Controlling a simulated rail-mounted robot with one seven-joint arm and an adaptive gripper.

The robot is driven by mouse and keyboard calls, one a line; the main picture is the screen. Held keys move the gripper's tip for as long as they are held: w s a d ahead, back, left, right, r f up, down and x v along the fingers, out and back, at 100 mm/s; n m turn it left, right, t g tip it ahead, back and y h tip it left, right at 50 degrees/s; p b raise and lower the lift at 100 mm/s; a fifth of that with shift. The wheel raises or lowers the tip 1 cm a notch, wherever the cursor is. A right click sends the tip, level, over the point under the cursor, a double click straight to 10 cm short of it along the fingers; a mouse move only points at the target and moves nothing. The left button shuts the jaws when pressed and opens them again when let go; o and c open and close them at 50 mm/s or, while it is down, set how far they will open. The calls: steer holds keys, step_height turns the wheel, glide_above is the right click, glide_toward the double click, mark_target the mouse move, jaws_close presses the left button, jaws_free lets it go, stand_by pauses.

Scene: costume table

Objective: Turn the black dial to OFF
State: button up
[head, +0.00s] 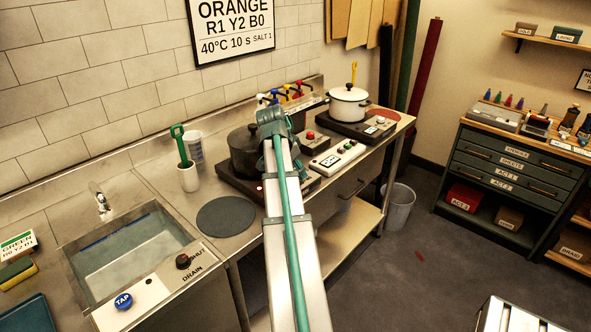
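No dial with a readable OFF mark shows. A dark pot (246,150) stands on a left hot plate (236,182) with a small red light at its front. My arm covers part of that plate's front, so any dial there is hidden. A black knob (183,261) sits on the sink's front ledge by the words SHUT and DRAIN. My gripper (272,118) is at the arm's far end, beside the dark pot in the picture. Its fingers are too small and covered to tell open from shut, and I cannot tell if it touches anything.
A white pot (348,105) stands on a right hot plate (362,131). A control box with a red button (309,136) and a pale switch panel (338,158) lie between. A white cup holds a green tool (180,146). A dark round mat (226,216) lies left of my arm.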

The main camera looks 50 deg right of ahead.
jaws_close()
